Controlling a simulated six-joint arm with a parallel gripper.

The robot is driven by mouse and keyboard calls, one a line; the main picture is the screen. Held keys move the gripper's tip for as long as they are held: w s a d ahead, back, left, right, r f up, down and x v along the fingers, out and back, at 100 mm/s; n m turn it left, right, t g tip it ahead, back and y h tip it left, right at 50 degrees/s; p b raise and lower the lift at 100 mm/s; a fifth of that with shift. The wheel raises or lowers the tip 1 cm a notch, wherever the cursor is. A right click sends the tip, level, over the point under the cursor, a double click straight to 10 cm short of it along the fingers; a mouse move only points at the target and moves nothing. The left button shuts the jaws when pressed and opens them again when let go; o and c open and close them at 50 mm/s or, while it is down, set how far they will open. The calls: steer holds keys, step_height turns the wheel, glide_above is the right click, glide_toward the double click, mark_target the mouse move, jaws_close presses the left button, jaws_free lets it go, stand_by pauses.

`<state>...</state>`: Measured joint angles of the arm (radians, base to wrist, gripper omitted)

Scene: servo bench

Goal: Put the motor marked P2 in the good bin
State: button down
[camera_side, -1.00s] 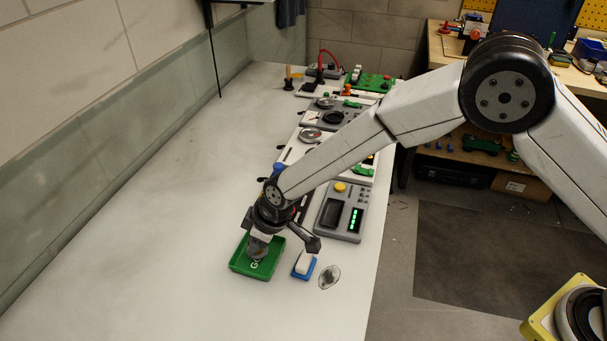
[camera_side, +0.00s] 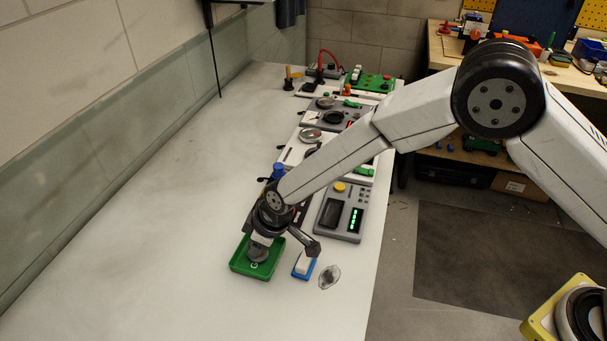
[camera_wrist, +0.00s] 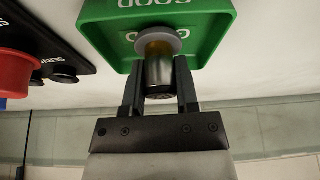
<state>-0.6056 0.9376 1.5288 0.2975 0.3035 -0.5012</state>
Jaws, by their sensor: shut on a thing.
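The good bin is a shallow green tray (camera_side: 238,267) on the white bench in the side view. In the wrist view the green bin (camera_wrist: 98,28) carries the white word GOOD. My gripper (camera_wrist: 160,85) is shut on a small cylindrical motor (camera_wrist: 158,68) with a grey round flange and a brass-coloured body. The motor is over the bin, flange towards the bin floor. I cannot tell whether it touches the floor. No P2 mark is readable on it. In the side view my gripper (camera_side: 259,246) is at the bin, and the motor (camera_side: 258,255) shows below it.
A grey tester (camera_side: 341,212) with green lights is behind. In the wrist view a red part (camera_wrist: 15,72) lies left. The bench left is clear.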

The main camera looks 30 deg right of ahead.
steer(key=shift+f, duration=0.2)
stand_by(0.7)
steer(key=shift+c, duration=1.4)
jaws_free()
steer(key=shift+c, duration=1.4)
steer(key=shift+r, duration=0.15)
steer(key=shift+v, duration=2.4)
steer(key=shift+r, duration=0.1)
steer(key=shift+r, duration=1.9)
